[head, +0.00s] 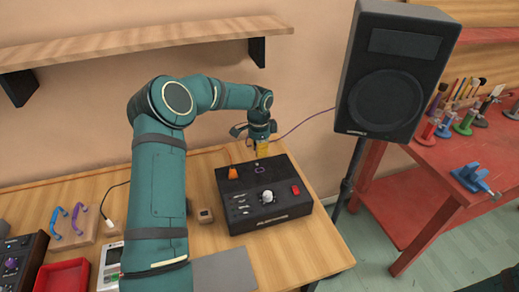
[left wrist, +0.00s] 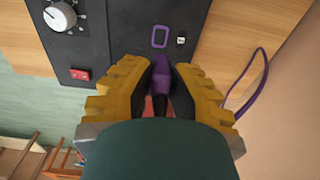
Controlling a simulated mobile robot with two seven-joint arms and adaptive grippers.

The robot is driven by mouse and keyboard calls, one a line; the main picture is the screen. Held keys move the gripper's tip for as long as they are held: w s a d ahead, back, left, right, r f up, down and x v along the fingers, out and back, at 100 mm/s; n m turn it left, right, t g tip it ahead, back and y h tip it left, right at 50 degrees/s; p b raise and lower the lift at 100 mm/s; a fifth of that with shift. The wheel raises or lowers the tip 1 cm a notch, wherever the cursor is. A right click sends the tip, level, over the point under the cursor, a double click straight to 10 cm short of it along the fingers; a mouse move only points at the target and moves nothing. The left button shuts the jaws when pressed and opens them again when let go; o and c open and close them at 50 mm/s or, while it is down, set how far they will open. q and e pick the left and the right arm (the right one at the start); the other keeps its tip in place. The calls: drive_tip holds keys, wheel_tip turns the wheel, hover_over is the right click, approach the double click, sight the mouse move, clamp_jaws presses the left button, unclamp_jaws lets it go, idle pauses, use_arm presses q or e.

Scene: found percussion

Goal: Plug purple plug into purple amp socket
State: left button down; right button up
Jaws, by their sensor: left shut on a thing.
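The purple plug (left wrist: 161,74) is between the yellow-padded fingers of my left gripper (left wrist: 160,85), which is shut on it. In the head view my left gripper (head: 262,148) hangs over the back edge of the black amp (head: 262,222). The purple-outlined amp socket (left wrist: 160,36) lies just beyond the plug's tip in the left wrist view; it also shows on the amp's top in the head view (head: 260,170). The plug looks apart from the socket, though its height above the panel is hard to judge. My right gripper is not in view.
A purple cable (head: 305,121) runs from the gripper toward the black speaker (head: 385,75). An orange plug (head: 233,173) sits at the amp's back left. A white knob (head: 267,197) and red switch (head: 295,190) are on the amp. A wooden shelf (head: 140,40) hangs above.

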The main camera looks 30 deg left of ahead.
sight(260, 166)
use_arm(q)
drive_tip(key=shift+r, duration=0.1)
drive_tip(key=shift+f+b, duration=1.55)
drive_tip(key=shift+f, duration=1.45)
drive_tip(key=shift+f+b, duration=0.6)
drive_tip(key=shift+f, duration=0.75)
drive_tip(key=c, duration=1)
unclamp_jaws()
wheel_tip(260, 166, up, 12)
drive_tip(key=shift+r, duration=0.1)
